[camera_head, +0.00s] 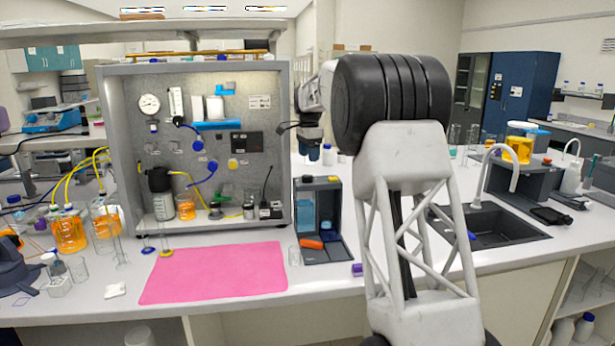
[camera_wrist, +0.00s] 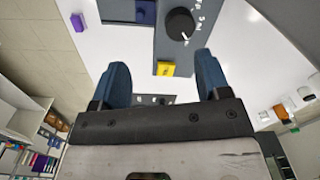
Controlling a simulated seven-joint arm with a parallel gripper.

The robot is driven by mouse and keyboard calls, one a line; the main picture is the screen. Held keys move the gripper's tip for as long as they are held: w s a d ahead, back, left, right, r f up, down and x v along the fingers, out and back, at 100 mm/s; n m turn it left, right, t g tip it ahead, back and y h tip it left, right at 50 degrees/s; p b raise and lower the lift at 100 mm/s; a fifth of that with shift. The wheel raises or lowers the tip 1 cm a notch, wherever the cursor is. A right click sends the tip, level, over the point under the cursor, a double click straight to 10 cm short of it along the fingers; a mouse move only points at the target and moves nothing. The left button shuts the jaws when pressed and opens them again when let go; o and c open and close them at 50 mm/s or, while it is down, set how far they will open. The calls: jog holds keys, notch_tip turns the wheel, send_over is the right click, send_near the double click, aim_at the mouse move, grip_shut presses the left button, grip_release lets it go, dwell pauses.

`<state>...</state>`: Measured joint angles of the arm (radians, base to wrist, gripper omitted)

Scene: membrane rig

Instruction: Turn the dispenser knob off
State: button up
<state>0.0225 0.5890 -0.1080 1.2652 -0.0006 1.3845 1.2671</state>
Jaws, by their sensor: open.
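The dispenser (camera_head: 339,205) is a dark grey box-shaped unit on the bench, right of the pink mat. In the wrist view, its round black knob (camera_wrist: 181,24) sits on a grey panel (camera_wrist: 206,12) with small white markings to its right. A white mark shows on the knob's lower-right edge; its exact setting is too small to read. My gripper (camera_head: 313,158) hangs above the dispenser in the head view. In the wrist view, my gripper (camera_wrist: 162,66) has its two blue fingers wide apart and empty, with the knob beyond the fingertips, untouched.
The membrane rig (camera_head: 115,150) stands left of the dispenser, and the pink mat (camera_head: 215,273) lies in front. A dark sink (camera_head: 490,228) is right of my arm. An orange object (camera_head: 311,244) lies at the dispenser's base.

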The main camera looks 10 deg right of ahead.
aim_at(307, 175)
jog(key=shift+w+f+m, duration=0.2)
jog(key=shift+w+f, duration=0.2)
jog(key=shift+w, duration=0.4)
jog(key=shift+w+f+m, duration=0.2)
jog(key=shift+w+f, duration=0.15)
jog(key=shift+w, duration=0.4)
jog(key=shift+f, duration=0.2)
jog(key=shift+f, duration=3.75)
jog(key=shift+c, duration=0.4)
jog(key=c, duration=0.9)
jog(key=shift+o, duration=0.2)
